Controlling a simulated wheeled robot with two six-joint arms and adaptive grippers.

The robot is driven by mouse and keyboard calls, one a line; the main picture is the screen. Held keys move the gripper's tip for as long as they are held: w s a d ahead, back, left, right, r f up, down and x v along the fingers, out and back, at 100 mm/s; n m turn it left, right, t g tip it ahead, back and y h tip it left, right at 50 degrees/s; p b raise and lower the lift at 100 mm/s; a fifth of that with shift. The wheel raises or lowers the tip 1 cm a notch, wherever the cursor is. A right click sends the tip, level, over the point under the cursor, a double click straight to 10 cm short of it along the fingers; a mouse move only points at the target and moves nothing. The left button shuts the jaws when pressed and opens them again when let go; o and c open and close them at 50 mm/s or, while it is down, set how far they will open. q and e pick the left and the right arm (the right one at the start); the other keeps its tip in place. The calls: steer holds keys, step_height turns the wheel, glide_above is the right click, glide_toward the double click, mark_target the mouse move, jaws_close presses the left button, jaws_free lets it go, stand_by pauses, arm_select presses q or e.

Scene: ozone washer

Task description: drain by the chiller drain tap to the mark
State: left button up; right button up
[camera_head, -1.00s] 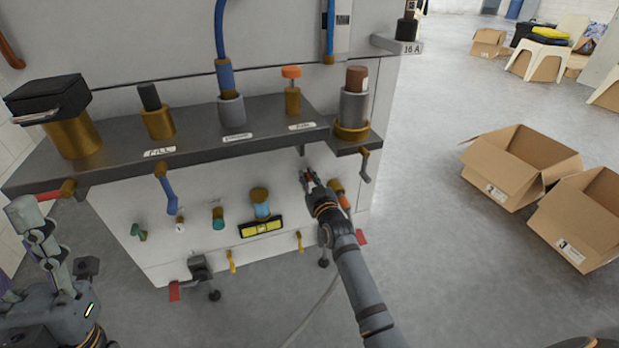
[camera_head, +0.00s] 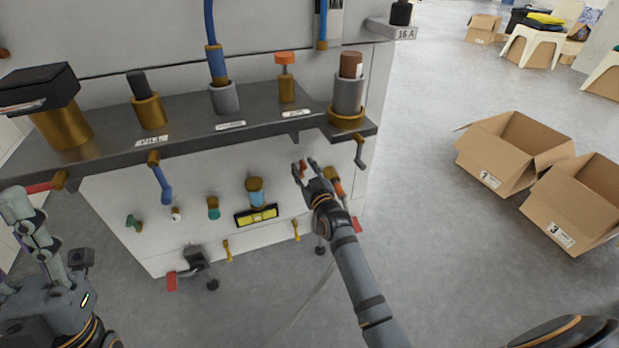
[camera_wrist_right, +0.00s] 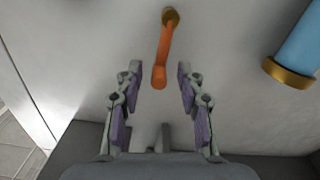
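My right gripper (camera_head: 305,167) is open in front of the white front panel, below the shelf. In the right wrist view, an orange lever (camera_wrist_right: 161,62) hangs from a brass pivot. Its lower end shows between the open fingers (camera_wrist_right: 157,88), with a gap on both sides. In the head view, a small red-orange piece shows between the fingertips. I cannot read which lever is the chiller drain tap. A black-framed yellow gauge (camera_head: 257,216) sits under a blue cylinder (camera_head: 255,190). My left gripper (camera_head: 35,235) is at the lower left, away from the panel; its opening is unclear.
The dark shelf (camera_head: 190,141) overhangs the panel and carries several brass-based fittings. A blue lever (camera_head: 162,184) and a grey crank (camera_head: 359,153) hang under it. An orange-tipped brass fitting (camera_head: 333,182) is just right of my right gripper. Open boxes (camera_head: 510,150) stand on the floor.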

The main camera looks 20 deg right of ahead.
steer(key=s, duration=1)
steer(key=shift+s+d, duration=0.15)
steer(key=shift+s, duration=0.2)
